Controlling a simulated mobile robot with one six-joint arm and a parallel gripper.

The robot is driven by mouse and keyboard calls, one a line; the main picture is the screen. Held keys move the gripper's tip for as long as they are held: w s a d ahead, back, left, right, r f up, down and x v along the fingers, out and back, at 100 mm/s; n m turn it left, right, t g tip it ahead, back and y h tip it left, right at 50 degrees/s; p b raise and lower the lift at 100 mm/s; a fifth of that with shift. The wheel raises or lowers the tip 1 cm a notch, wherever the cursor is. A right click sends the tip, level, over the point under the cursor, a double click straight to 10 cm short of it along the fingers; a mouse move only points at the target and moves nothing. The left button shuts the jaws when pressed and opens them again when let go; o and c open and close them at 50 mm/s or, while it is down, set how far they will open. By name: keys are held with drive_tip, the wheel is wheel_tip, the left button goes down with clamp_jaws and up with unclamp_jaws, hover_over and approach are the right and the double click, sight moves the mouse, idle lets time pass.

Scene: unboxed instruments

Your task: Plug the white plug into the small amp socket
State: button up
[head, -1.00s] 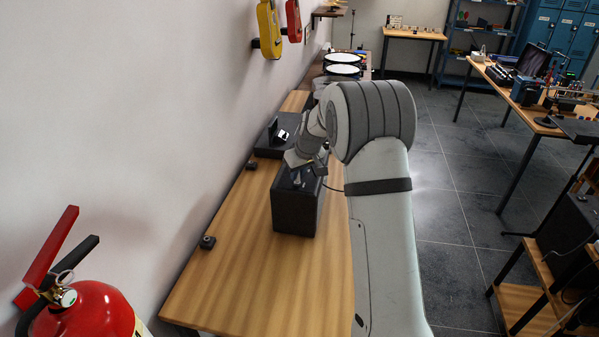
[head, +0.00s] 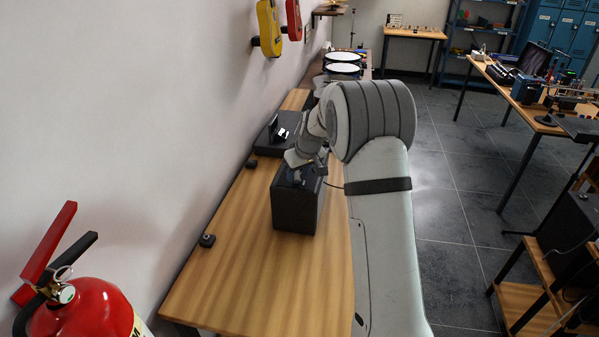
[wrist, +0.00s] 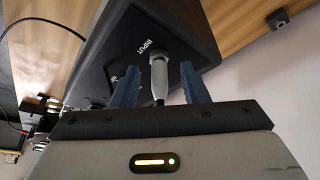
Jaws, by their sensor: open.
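The small amp (head: 295,210) is a black box on the wooden bench, below my arm's end. In the wrist view its black panel (wrist: 100,75) shows a white INPUT label. The white plug (wrist: 158,78) stands against the panel beside that label, its far end meeting the socket area. No bare metal tip shows, and the exact depth cannot be told. My gripper (wrist: 160,85) is open, with one blue finger on each side of the plug and gaps between. In the head view my gripper (head: 300,172) is at the amp's top, partly hidden by my arm.
A dark device (head: 277,133) lies behind the amp. A small black knob-like block (head: 207,240) sits near the wall edge. The bench front (head: 260,290) is clear. A red fire extinguisher (head: 90,310) stands at the lower left. A thin dark cable (wrist: 30,25) curves at the wrist view's left.

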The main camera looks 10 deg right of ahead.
drive_tip(key=s+r+m+b, duration=0.1)
drive_tip(key=s+r, duration=1.1)
drive_tip(key=s, duration=0.1)
drive_tip(key=s+f+m+g+h, duration=0.1)
drive_tip(key=s+f+m, duration=0.1)
drive_tip(key=s, duration=2.6)
drive_tip(key=shift+s+m+h, duration=0.15)
drive_tip(key=shift+m+h, duration=0.15)
drive_tip(key=shift+m, duration=0.3)
drive_tip(key=shift+d, duration=0.1)
drive_tip(key=shift+c, duration=0.6)
